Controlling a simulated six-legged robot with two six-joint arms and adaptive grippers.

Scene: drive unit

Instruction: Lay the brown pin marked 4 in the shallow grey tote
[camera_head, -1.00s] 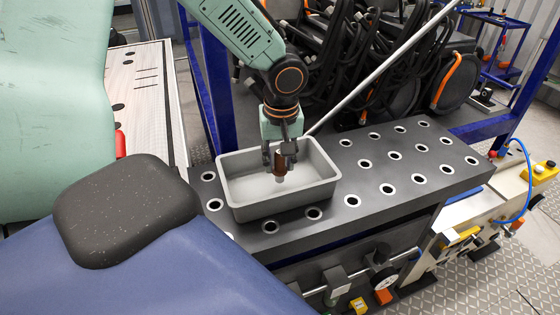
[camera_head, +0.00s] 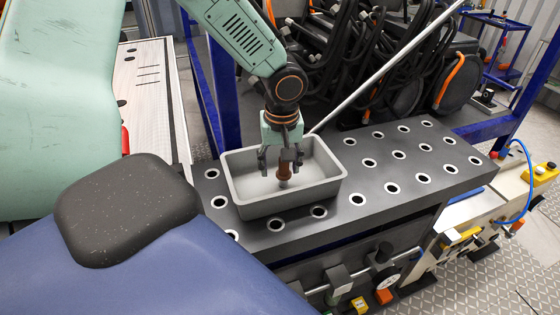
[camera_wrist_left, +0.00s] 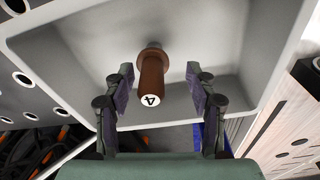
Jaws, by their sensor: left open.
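The brown pin (camera_head: 285,164) is in the shallow grey tote (camera_head: 252,209), between the fingers of my left gripper (camera_head: 282,160). In the left wrist view the brown pin (camera_wrist_left: 151,77) shows a white end marked 4 turned toward the camera, and a wider collar near its far end. My left gripper (camera_wrist_left: 158,98) is open there, with a gap on both sides of the pin. The tote (camera_wrist_left: 215,45) surrounds the pin. I cannot tell whether the pin touches the tote floor. My right gripper is not in view.
The tote stands on a dark bench plate (camera_head: 400,172) with several white-rimmed holes. A thin grey rod (camera_head: 385,70) slants up behind the tote. Black cables (camera_head: 350,50) hang behind the bench. A black pad (camera_head: 125,208) lies at the front left.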

